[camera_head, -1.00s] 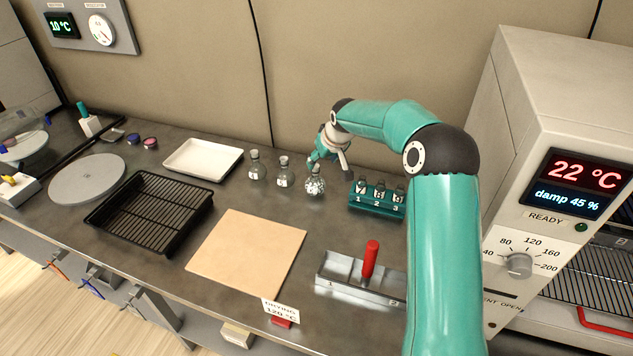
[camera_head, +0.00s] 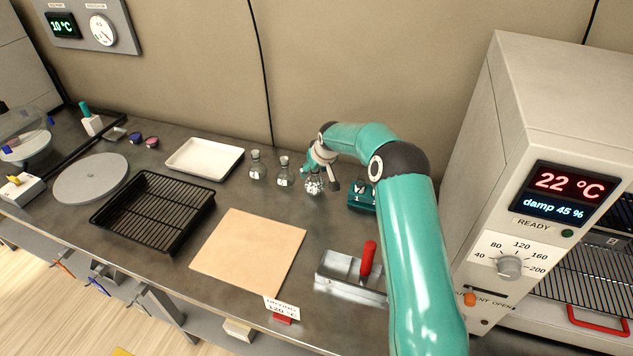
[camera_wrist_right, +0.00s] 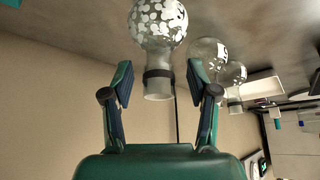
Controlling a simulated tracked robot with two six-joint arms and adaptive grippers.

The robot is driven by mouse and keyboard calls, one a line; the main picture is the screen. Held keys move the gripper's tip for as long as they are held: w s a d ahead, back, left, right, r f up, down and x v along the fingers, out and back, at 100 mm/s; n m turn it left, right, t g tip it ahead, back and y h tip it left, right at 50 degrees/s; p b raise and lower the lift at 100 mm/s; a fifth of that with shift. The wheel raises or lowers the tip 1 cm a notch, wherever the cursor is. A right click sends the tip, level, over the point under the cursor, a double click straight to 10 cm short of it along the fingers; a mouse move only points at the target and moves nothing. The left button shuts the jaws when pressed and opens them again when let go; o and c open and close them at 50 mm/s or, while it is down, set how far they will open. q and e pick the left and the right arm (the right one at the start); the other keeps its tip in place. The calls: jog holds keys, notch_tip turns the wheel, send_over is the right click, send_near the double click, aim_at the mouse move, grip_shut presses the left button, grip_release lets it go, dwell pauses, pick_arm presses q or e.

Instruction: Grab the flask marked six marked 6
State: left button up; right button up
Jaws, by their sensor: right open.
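Three clear flasks stand in a row at the back of the bench: a left flask (camera_head: 256,168), a middle flask (camera_head: 284,175) and a white-spotted flask (camera_head: 314,186). I cannot read a 6 on any of them. My right gripper (camera_head: 317,163) is at the spotted flask and partly hides it. In the right wrist view, its open fingers (camera_wrist_right: 161,85) stand on either side of the spotted flask's (camera_wrist_right: 158,22) dark-collared neck, with gaps on both sides. The other flasks (camera_wrist_right: 207,52) show beyond, to the right. My left gripper is not in view.
A metal tray with a red handle (camera_head: 367,258), a tan board (camera_head: 248,252), a white tray (camera_head: 204,158) and a black wire rack (camera_head: 152,212) lie around. An oven (camera_head: 560,110) stands at right.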

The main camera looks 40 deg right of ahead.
grip_shut()
jog(key=shift+r, duration=0.2)
dwell(0.3)
